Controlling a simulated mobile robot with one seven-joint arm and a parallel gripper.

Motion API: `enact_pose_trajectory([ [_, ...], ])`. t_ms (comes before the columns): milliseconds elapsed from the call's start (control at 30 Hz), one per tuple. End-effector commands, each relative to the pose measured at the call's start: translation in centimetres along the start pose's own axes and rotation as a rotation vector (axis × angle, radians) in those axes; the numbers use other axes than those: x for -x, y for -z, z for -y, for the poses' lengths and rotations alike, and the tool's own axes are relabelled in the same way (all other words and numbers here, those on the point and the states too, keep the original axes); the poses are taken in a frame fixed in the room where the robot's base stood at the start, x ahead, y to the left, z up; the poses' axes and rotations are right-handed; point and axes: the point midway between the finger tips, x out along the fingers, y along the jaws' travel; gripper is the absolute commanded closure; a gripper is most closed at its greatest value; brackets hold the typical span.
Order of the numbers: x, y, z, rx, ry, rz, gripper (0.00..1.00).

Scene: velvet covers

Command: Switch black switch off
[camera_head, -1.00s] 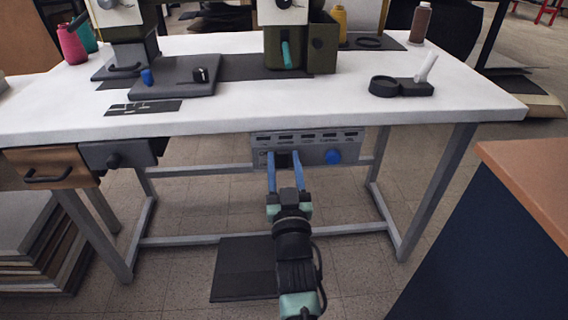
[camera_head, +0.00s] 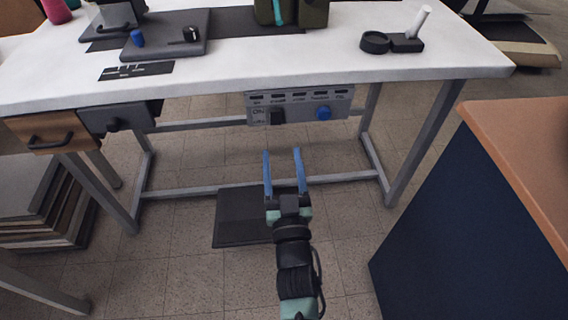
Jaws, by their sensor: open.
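The black switch (camera_head: 277,118) sits at the left of a grey control panel (camera_head: 300,108) fixed under the front edge of the white table. Letters that look like "ON" show on the panel just left of the switch. A blue knob (camera_head: 323,113) is to its right on the same panel. My gripper (camera_head: 284,152), with two blue fingers, is open and empty. It is below and in front of the switch, apart from the panel. The switch is in full view, but its exact tilt is too small to tell.
The white table (camera_head: 220,85) has grey legs and a low crossbar behind my gripper. A wooden drawer (camera_head: 52,131) and a grey unit are under its left end. A dark blue cabinet (camera_head: 470,200) with a brown top stands at right. A black pedal plate (camera_head: 240,218) lies on the floor.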

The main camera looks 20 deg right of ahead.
Motion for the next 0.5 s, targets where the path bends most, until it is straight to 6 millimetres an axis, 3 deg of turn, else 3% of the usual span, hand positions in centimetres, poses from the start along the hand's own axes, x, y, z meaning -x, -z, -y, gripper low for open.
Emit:
enact_pose_trajectory([
  [200,2.7,0.1,0.1,-0.001,0.001,0.000,0.38],
  [500,3.3,0.0,0.0,0.001,0.002,-0.001,0.38],
])
